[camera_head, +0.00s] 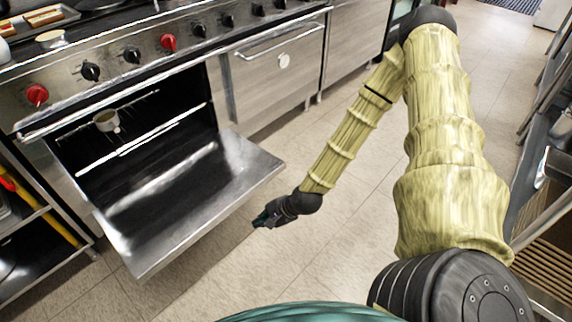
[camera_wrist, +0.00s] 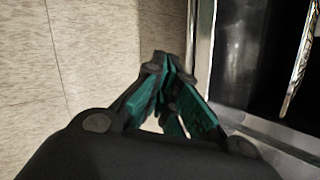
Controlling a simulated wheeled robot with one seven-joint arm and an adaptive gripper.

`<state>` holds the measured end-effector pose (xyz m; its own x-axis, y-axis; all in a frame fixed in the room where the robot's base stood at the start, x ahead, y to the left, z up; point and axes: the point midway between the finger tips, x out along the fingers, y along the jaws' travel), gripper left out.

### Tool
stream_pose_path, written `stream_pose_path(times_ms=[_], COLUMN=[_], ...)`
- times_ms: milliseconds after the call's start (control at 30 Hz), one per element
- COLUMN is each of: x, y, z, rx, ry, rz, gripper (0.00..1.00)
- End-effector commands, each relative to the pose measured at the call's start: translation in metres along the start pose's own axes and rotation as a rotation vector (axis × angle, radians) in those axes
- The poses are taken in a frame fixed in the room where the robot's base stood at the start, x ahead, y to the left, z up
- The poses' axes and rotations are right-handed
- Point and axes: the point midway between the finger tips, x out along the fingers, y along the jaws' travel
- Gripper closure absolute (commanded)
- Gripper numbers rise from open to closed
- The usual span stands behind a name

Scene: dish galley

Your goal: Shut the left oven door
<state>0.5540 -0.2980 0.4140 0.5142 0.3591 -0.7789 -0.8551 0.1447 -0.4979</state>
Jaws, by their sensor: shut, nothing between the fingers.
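The left oven door (camera_head: 195,200) is hinged at the bottom and hangs open, lowered to about level, in the head view. The oven cavity (camera_head: 140,120) behind it is exposed, with racks and a small cup-like item (camera_head: 106,121) inside. My gripper (camera_head: 262,219) is just right of the door's outer right corner, low over the floor, with its fingers together and empty. In the wrist view my gripper (camera_wrist: 172,75) shows teal finger pads, with a metal edge (camera_wrist: 204,50) close on its right. Whether the fingers touch the door cannot be told.
The right oven door (camera_head: 280,70) is shut, with a bar handle. Red and black knobs line the stove front (camera_head: 130,55) above. An open shelf rack (camera_head: 40,220) stands at the left. Tiled floor (camera_head: 340,240) is clear around my gripper. A counter with a slatted rack (camera_head: 545,260) stands at the right.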

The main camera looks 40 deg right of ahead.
Motion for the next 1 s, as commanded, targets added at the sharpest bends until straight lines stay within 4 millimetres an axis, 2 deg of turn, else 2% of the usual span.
stream_pose_path(times_ms=[33, 100, 533, 733, 1000], x=[0.010, 0.015, 0.032, 0.034, 0.034], y=[-0.002, -0.010, -0.045, -0.053, -0.053], z=[-0.013, -0.026, -0.113, -0.159, -0.223], rx=[0.051, 0.122, 0.542, 0.733, 0.983], ry=[-0.005, -0.012, -0.089, -0.138, -0.216], rz=[-0.029, -0.065, -0.272, -0.364, -0.481], gripper=[1.00, 1.00, 1.00, 1.00, 1.00])
